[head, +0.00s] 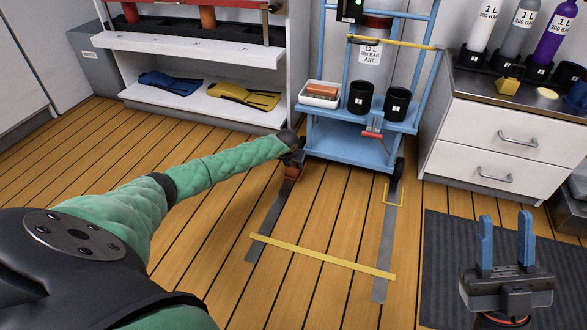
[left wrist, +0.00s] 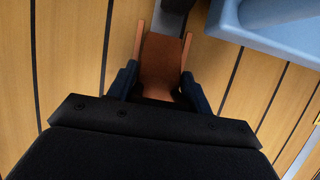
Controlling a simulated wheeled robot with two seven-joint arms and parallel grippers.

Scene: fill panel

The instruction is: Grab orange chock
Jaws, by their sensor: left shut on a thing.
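The orange chock (head: 292,172) is on the floor track at the front left of the blue cart (head: 350,153), beside its left wheel area. In the left wrist view the chock (left wrist: 160,60) sits between the two blue fingers of my left gripper (left wrist: 160,82), which is shut on it. In the head view my left gripper (head: 294,160) reaches down to the chock, and its fingers are mostly hidden. My right gripper (head: 505,245) is at the lower right, with its two blue fingers apart and nothing between them.
The cart carries black cups (head: 360,98), a white tray (head: 319,95) and a cylinder. Grey floor strips (head: 383,250) and a yellow line (head: 322,257) lie in front. A white shelf (head: 200,105) stands left, a drawer cabinet (head: 500,150) right. The floor between is clear.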

